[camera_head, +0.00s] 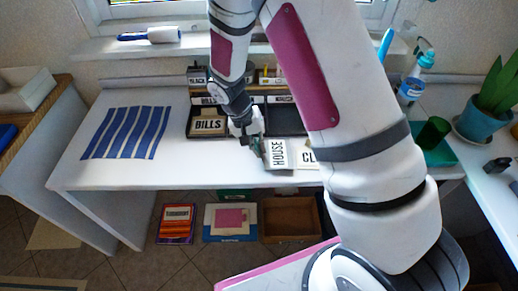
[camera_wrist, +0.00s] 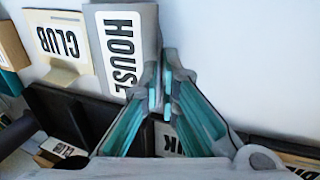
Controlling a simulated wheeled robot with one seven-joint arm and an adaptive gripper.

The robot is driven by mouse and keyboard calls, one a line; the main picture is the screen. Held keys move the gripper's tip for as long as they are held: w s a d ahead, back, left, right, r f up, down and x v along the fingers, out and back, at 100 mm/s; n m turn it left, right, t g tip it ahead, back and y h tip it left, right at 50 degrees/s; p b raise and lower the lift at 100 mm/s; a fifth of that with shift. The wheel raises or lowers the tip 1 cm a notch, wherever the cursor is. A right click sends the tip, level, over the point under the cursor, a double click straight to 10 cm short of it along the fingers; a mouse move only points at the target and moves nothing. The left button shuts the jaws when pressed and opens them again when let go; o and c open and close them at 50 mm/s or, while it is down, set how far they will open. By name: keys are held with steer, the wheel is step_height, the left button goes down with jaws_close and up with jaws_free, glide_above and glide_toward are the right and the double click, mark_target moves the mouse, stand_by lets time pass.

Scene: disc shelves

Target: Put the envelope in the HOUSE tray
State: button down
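The grey envelope with the white HOUSE label (camera_head: 278,155) is at the front middle of the white table. In the wrist view the HOUSE envelope (camera_wrist: 123,45) lies just left of the fingers. My gripper (camera_head: 260,148) is at its left edge in the head view. In the wrist view my gripper (camera_wrist: 162,75) has its fingers nearly together, pinching the edge of the envelope. The contact is partly hidden by the fingers. The black trays (camera_head: 190,130) stand behind, and one front label reads BILLS (camera_head: 208,124). I cannot make out a HOUSE label on any tray; my arm hides part of them.
A beige CLUB envelope (camera_head: 306,157) lies right of the HOUSE envelope, partly behind my arm. A blue striped cloth (camera_head: 126,132) lies at left. A green cup (camera_head: 433,132) and a bottle (camera_head: 412,85) stand at right. The table between cloth and envelope is clear.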

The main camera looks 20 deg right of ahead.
steer(key=shift+f, duration=0.65)
steer(key=c, duration=1.8)
jaws_free()
steer(key=v, duration=1.2)
